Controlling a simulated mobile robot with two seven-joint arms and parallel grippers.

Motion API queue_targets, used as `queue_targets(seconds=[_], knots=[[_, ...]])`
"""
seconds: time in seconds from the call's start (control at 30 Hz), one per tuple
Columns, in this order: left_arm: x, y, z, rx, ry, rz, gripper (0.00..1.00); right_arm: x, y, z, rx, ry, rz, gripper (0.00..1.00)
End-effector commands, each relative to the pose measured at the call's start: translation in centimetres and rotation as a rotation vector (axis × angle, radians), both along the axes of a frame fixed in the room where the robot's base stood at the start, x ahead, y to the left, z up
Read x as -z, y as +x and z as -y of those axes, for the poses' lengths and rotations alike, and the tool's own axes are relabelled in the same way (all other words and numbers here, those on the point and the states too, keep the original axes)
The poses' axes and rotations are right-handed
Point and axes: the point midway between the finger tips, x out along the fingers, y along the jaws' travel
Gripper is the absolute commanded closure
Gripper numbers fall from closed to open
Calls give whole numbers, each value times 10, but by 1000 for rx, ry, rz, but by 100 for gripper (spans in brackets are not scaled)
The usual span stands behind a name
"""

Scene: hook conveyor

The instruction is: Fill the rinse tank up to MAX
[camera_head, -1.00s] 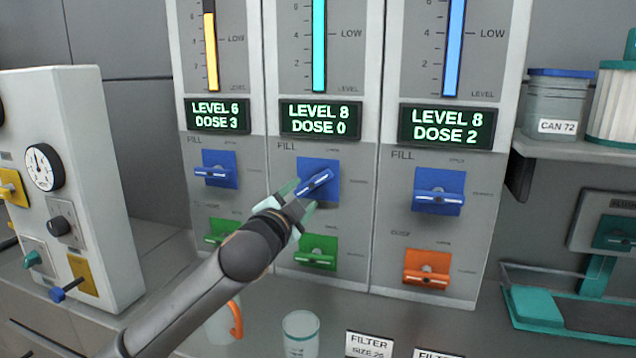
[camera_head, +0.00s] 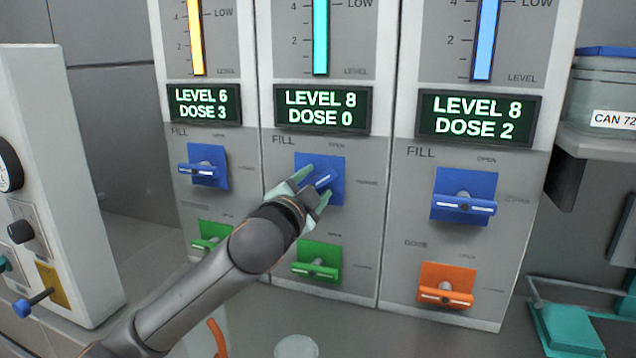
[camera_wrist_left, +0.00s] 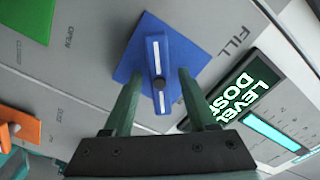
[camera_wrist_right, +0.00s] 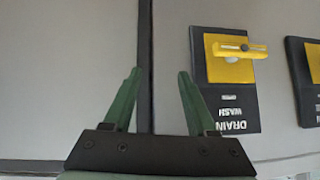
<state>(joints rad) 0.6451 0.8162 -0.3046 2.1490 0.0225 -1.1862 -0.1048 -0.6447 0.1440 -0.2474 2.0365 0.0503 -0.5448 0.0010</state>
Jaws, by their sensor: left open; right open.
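Three dosing columns stand side by side; no tank name is readable, so I cannot tell which is the rinse tank. The middle column has a blue FILL valve (camera_head: 333,168), its handle tilted diagonally, and a display (camera_head: 322,109) reading LEVEL 8, DOSE 0. Its cyan level bar (camera_head: 320,38) runs out of the top of view; MAX is not visible. My left gripper (camera_head: 314,187) is open at this handle. In the left wrist view the open fingers (camera_wrist_left: 160,76) lie either side of the handle (camera_wrist_left: 159,70). My right gripper (camera_wrist_right: 159,73) is open and empty, seen only in its wrist view.
Left and right columns have blue FILL valves (camera_head: 207,166) (camera_head: 464,194). Lower valves are green (camera_head: 317,260) in the middle and orange (camera_head: 446,285) at right. A yellow DRAIN WASH valve (camera_wrist_right: 230,60) shows in the right wrist view. A grey control box (camera_head: 60,190) stands at left.

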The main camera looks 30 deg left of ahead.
Motion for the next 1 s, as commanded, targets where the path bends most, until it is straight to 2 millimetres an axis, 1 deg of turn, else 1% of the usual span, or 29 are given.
queue_targets(seconds=[0.33, 0.83, 1.0], knots=[[0, -1, 0, 0, 0, 0, 43, 0, 0, 1, 0, -1, 0, 43], [0, -1, 0, -1, 0, 1, 99, -1, 1, 1, 1, -1, 2, 43], [0, -1, 0, -1, 0, 1, 100, -1, 1, 1, 0, -2, 3, 43]])
